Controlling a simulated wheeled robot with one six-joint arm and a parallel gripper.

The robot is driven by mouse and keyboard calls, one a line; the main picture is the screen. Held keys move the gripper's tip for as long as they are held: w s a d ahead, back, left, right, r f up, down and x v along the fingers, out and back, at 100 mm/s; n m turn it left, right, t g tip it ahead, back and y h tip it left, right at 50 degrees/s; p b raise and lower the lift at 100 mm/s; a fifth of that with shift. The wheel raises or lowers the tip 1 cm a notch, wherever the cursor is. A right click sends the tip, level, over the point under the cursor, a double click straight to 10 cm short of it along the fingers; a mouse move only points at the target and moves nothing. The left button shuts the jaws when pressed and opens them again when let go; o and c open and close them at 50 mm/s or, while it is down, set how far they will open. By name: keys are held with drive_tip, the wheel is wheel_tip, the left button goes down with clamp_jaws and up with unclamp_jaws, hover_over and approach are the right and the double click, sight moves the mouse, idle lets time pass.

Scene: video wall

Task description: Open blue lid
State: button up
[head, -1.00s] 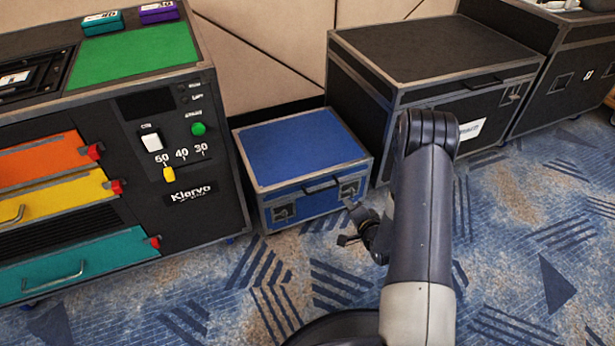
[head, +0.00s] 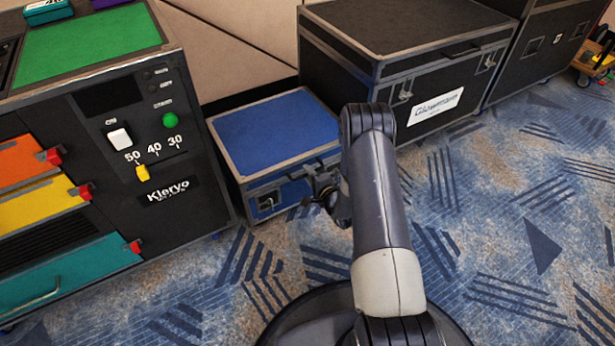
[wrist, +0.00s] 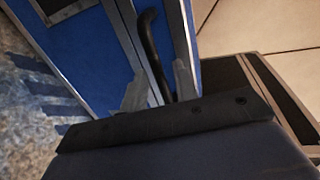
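The blue case stands on the carpet with its blue lid (head: 275,130) shut. The lid has grey metal edges, and a dark handle (wrist: 150,45) is on the case's front side. My gripper (head: 322,185) is at the case's front, low beside my forearm. In the wrist view its two grey fingers (wrist: 160,76) are apart, with the handle running between them. I cannot tell whether either finger touches it. My arm hides the front right corner of the case in the head view.
A black cabinet (head: 175,215) with coloured drawers and a green top stands close on the left. A large black case (head: 400,30) stands close behind on the right, with another black case (head: 530,50) beyond it. The patterned carpet (head: 490,220) is clear at the front right.

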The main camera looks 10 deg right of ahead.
drive_tip(key=shift+w+a+f, duration=0.1)
drive_tip(key=shift+w+a, duration=0.1)
drive_tip(key=shift+w, duration=0.45)
drive_tip(key=shift+c, duration=0.6)
clamp_jaws()
